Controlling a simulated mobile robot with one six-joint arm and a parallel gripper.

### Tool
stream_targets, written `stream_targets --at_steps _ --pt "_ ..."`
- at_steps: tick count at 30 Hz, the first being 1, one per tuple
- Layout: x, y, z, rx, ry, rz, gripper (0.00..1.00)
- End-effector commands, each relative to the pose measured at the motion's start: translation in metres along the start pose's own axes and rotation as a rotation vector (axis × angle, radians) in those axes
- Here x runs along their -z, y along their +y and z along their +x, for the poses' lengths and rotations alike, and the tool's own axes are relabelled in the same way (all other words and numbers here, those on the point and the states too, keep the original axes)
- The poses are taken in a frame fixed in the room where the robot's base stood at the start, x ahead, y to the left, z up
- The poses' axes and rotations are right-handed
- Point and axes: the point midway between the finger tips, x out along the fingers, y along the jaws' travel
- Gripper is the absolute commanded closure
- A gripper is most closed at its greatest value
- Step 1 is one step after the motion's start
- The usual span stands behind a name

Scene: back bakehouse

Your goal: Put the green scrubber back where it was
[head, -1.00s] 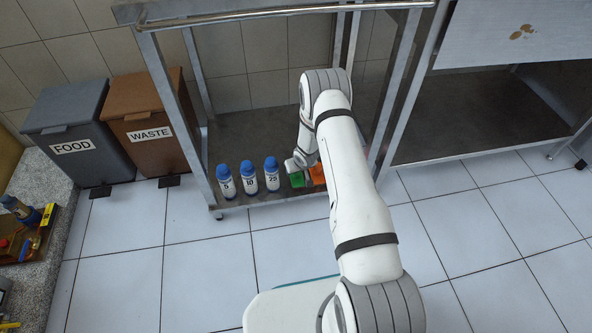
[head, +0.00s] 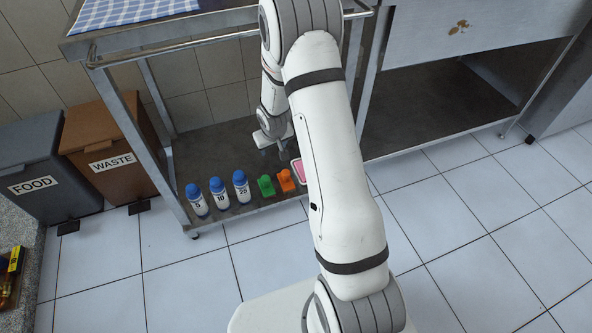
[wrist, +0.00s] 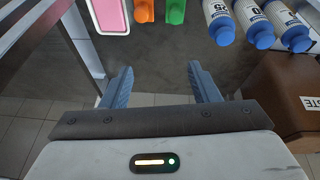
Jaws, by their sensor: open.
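The green scrubber (head: 266,185) stands on the dark lower shelf (head: 215,150) of the metal table, between the bottle marked 25 and an orange scrubber (head: 286,180). In the wrist view the green scrubber (wrist: 176,10) shows at the top edge, partly cut off. My gripper (head: 275,151) is above the shelf, behind the scrubbers. In the wrist view my gripper (wrist: 160,78) has its two blue-grey fingers wide apart with nothing between them. It is apart from the green scrubber.
Several blue-capped bottles (head: 219,192) stand in a row left of the green scrubber. A pink item in a white tray (head: 298,171) is to the right, partly behind my arm. Table legs (head: 150,160) frame the shelf. Its back part is bare.

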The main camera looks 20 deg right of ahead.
Motion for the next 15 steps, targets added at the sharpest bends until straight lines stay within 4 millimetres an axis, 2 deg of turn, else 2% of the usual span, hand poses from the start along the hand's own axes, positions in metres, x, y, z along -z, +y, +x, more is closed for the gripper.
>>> stream_targets --at_steps 1,8,15 --pt "0.0 0.002 -0.029 -0.011 -0.005 0.008 0.45" --pt "-0.031 0.004 -0.139 -0.036 -0.075 0.05 0.45" --pt "-0.091 -0.006 -0.238 -0.019 -0.147 0.09 0.45"
